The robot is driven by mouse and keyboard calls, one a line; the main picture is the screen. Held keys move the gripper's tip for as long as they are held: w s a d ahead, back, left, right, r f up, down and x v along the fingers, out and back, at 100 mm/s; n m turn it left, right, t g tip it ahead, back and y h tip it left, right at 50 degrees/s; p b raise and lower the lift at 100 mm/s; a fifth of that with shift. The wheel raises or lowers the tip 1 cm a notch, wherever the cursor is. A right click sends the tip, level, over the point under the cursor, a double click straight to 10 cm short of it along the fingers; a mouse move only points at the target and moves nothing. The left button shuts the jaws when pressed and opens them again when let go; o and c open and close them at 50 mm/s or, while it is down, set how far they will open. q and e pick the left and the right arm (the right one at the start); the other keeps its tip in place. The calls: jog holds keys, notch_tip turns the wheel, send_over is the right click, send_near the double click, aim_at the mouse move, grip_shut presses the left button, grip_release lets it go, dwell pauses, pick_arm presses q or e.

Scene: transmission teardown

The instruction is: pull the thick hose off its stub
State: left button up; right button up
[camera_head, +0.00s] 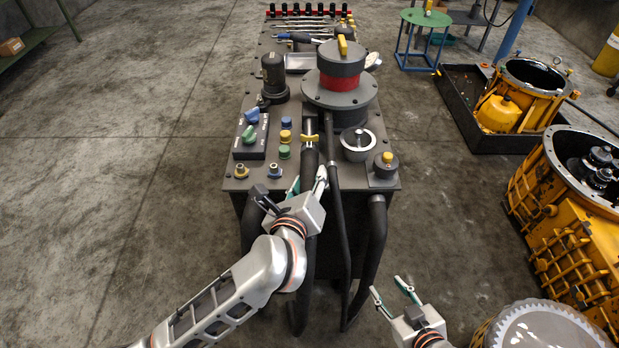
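The thick black hose (309,163) runs from a stub on the front part of the grey bench top, over its front edge and down toward the floor. A yellow clamp (309,139) with wings sits at its upper end, by the metal stub (308,125). My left gripper (307,179) is at the bench's front edge, just below the clamp. Its fingers are spread, one on each side of the hose; I see no clear grip on it. My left wrist hides part of the hose below. My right gripper (390,289) is open and empty, low to the right of the bench.
A thinner dark hose (335,190) runs close to the right of the thick one. Yellow housings (570,225) stand at right. The floor at left is clear.

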pick_arm(q)
jog(key=shift+s, duration=0.1)
jog(key=v, duration=1.1)
jog(key=shift+s, duration=0.4)
jog(key=shift+a+r, duration=0.1)
jog(key=shift+r, duration=0.05)
